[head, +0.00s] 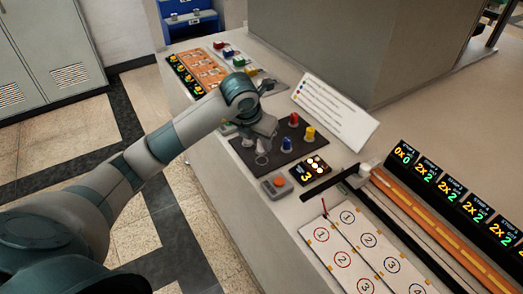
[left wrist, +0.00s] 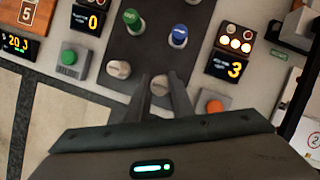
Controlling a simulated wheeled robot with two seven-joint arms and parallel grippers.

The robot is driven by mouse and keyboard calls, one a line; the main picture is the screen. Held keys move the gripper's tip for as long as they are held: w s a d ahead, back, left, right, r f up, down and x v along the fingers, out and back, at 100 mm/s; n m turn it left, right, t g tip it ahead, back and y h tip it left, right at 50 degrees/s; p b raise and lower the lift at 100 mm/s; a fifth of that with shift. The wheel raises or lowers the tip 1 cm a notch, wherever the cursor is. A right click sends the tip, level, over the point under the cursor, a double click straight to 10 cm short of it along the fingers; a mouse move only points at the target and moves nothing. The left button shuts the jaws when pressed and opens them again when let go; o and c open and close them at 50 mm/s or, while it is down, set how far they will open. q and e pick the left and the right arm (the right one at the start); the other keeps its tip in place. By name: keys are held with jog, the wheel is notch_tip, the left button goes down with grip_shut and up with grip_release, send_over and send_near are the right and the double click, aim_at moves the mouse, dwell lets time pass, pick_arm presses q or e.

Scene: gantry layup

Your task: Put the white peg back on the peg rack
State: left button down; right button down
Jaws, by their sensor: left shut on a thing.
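My left gripper (left wrist: 162,82) is shut on a white peg (left wrist: 160,86), whose rounded top shows between the fingertips. In the head view the left gripper (head: 263,141) points down over the near left part of the dark peg board (head: 240,149). A second white peg (left wrist: 118,69) stands just left of the fingers in the left wrist view. A green peg (left wrist: 132,19) and a blue peg (left wrist: 178,37) stand farther up the board. The head view also shows red (head: 294,120) and yellow (head: 310,134) pegs. The held peg's lower end is hidden. My right gripper is not in view.
A box with an orange button (head: 276,185) and a display reading 3 (head: 311,170) sit near the board. A white sheet with colored dots (head: 335,110) lies behind it. Numbered white panels (head: 360,250) lie at the right front. A grey cabinet block stands behind.

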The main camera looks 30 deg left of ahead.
aim_at(261, 152)
pick_arm(q)
jog(key=shift+f, duration=0.1)
notch_tip(261, 152, down, 2)
jog(key=shift+f+p, duration=0.25)
jog(key=shift+p, duration=0.7)
jog(key=shift+f, duration=0.6)
jog(key=shift+f, duration=0.15)
jog(key=c, duration=1.5)
grip_release()
jog(key=shift+c, duration=0.2)
